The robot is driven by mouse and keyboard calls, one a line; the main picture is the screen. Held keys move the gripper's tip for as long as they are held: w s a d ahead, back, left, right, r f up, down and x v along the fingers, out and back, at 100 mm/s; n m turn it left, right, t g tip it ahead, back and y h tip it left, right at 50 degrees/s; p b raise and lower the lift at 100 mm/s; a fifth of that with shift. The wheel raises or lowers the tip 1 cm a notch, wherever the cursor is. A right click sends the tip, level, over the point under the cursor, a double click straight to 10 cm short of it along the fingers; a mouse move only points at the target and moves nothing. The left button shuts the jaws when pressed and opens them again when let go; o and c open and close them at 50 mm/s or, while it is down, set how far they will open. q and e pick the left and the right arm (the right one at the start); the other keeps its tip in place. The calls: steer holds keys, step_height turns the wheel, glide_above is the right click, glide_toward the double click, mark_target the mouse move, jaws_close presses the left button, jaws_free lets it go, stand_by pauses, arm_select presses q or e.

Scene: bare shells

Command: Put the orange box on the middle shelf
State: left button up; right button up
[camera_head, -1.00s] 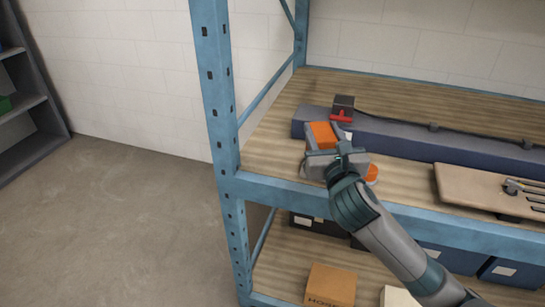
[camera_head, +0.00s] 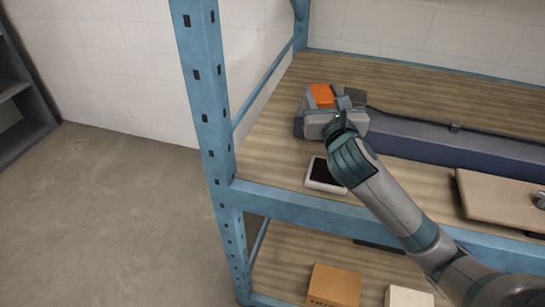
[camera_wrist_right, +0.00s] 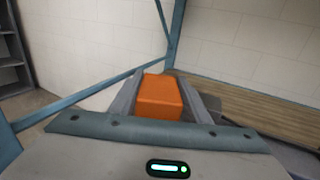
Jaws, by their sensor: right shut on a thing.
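The orange box (camera_head: 322,95) is held in my right gripper (camera_head: 337,118), over the left part of the middle shelf (camera_head: 270,130), a wooden board in a blue frame. In the right wrist view the orange box (camera_wrist_right: 160,97) sits between the two grey fingers, which press on its sides. In the head view the gripper hides part of the box. The box overlaps the left end of a long dark blue case; I cannot tell whether it touches the case or shelf. My left gripper is not in view.
The long blue case (camera_head: 430,143) lies along the shelf. A small white device with a black top (camera_head: 323,175) is near the front edge. A brown board (camera_head: 495,203) is to the right. The blue upright (camera_head: 205,95) bounds the left. Cardboard boxes (camera_head: 333,285) stand on the lower shelf.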

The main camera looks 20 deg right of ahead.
steer(key=shift+s+r, duration=0.2)
steer(key=shift+s, duration=0.1)
steer(key=shift+w+a+f, duration=0.2)
steer(key=shift+a+f, duration=0.15)
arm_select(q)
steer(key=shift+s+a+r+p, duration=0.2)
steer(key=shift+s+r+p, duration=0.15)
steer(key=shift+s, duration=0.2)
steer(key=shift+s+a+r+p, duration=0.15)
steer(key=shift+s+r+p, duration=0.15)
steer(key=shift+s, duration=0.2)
arm_select(e)
steer(key=w+a+f, duration=0.1)
steer(key=a+f, duration=0.5)
steer(key=a, duration=0.5)
steer(key=shift+w+f, duration=0.25)
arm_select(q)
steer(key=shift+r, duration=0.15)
arm_select(e)
steer(key=shift+f, duration=2)
steer(key=shift+f, duration=0.1)
